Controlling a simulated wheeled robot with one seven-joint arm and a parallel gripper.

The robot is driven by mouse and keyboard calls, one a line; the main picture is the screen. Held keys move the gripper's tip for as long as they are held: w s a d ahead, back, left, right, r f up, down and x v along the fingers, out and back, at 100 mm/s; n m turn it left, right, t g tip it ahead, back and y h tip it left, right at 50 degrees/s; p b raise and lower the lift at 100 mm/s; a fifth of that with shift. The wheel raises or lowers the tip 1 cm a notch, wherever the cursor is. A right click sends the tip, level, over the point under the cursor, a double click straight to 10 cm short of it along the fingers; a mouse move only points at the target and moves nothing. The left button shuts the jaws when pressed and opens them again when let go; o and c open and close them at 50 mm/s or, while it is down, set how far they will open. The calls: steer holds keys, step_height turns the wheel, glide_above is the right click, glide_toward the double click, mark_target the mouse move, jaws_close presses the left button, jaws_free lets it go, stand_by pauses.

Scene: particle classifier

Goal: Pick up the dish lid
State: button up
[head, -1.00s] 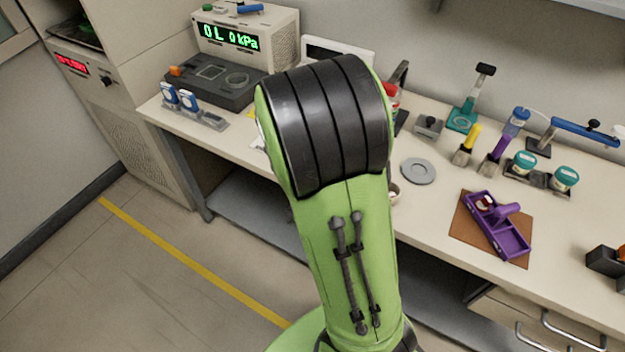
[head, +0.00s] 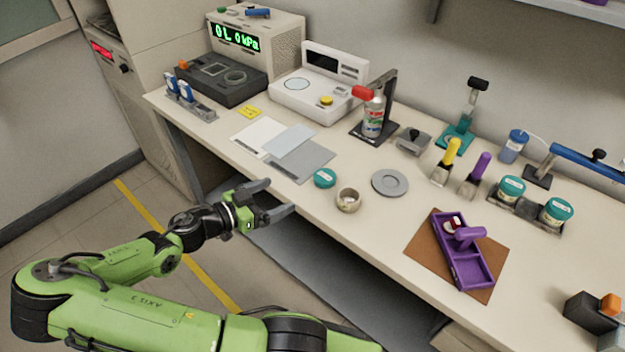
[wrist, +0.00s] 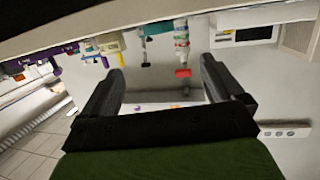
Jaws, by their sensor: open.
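The dish lid is most likely the small teal-topped disc (head: 325,178) lying on the bench near its front edge in the head view. Beside it, to the right, stands a small open round dish (head: 348,200) with a pale rim. My gripper (head: 281,196) is open and empty, to the left of the teal disc, at the bench's front edge and apart from it. In the wrist view my gripper's two dark fingers (wrist: 160,85) are spread wide with nothing between them. I cannot make out the teal disc in the wrist view.
A grey round plate (head: 390,183) lies right of the dish. Grey and white sheets (head: 305,160) lie behind the gripper. A spray can (head: 373,118) on a stand, a white scale (head: 300,100) and a purple tray (head: 470,270) stand around. Teal-lidded jars (head: 511,189) sit at right.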

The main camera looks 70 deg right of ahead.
mark_target(321, 178)
steer(key=b+x, duration=0.2)
steer(key=x, duration=1.2)
steer(key=shift+s+d+f, duration=0.2)
steer(key=shift+f, duration=0.05)
steer(key=shift+a, duration=0.1)
steer(key=shift+c, duration=0.4)
steer(key=c, duration=1)
steer(key=shift+r, duration=0.1)
steer(key=shift+c, duration=0.2)
